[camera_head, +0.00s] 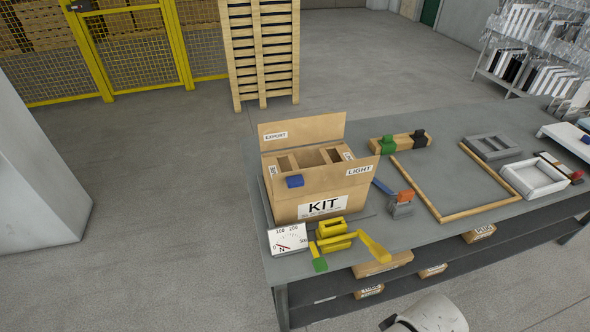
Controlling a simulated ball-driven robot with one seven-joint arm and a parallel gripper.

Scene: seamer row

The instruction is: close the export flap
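An open cardboard box marked KIT (322,205) stands at the left end of the grey table. Its export flap (310,131), labelled EXPORT, stands up along the box's far edge. A flap labelled LIGHT (357,172) rises at the near right side. Smaller labelled panels show at the left and right ends. Inside, brown dividers show through the open top. A small blue piece (295,181) sits at the near left rim. My gripper is not in view.
A wooden block with green and black parts (398,143), an orange-and-grey tool (403,204) and a wooden frame (470,212) are to the right.

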